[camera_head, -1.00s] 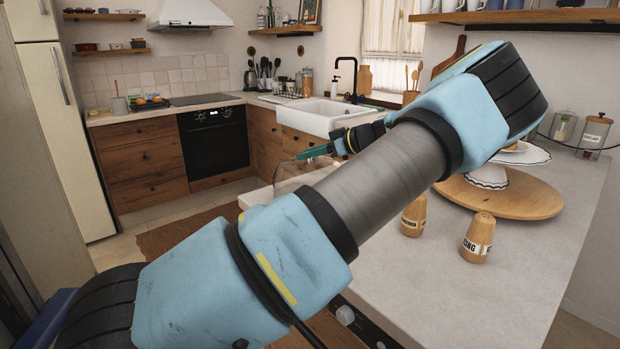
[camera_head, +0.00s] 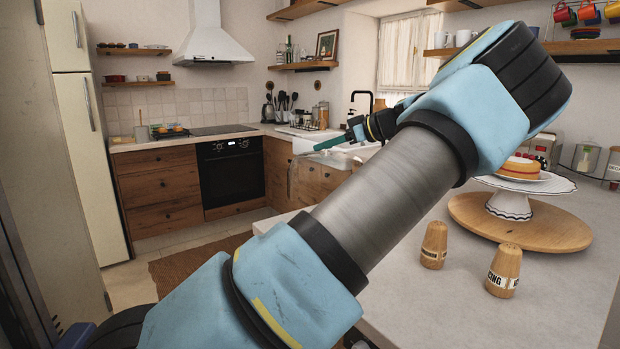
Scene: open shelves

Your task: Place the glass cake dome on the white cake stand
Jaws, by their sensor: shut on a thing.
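The white cake stand (camera_head: 510,205) has a scalloped, dark-edged rim. It stands upright on a round wooden board on the counter at the right, partly hidden by my arm. A small cake (camera_head: 520,167) with a red layer sits on it. My gripper (camera_head: 318,149) is in the middle distance, left of the stand and well apart from it. It is shut on the clear glass cake dome (camera_head: 293,176), which shows only faintly. My arm hides part of the dome, so its exact tilt is hard to tell.
Two wooden shakers (camera_head: 433,245) (camera_head: 503,271) stand on the counter in front of the round wooden board (camera_head: 565,228). Glass jars (camera_head: 585,160) stand behind it at the right. The white sink (camera_head: 305,143) lies beyond my gripper.

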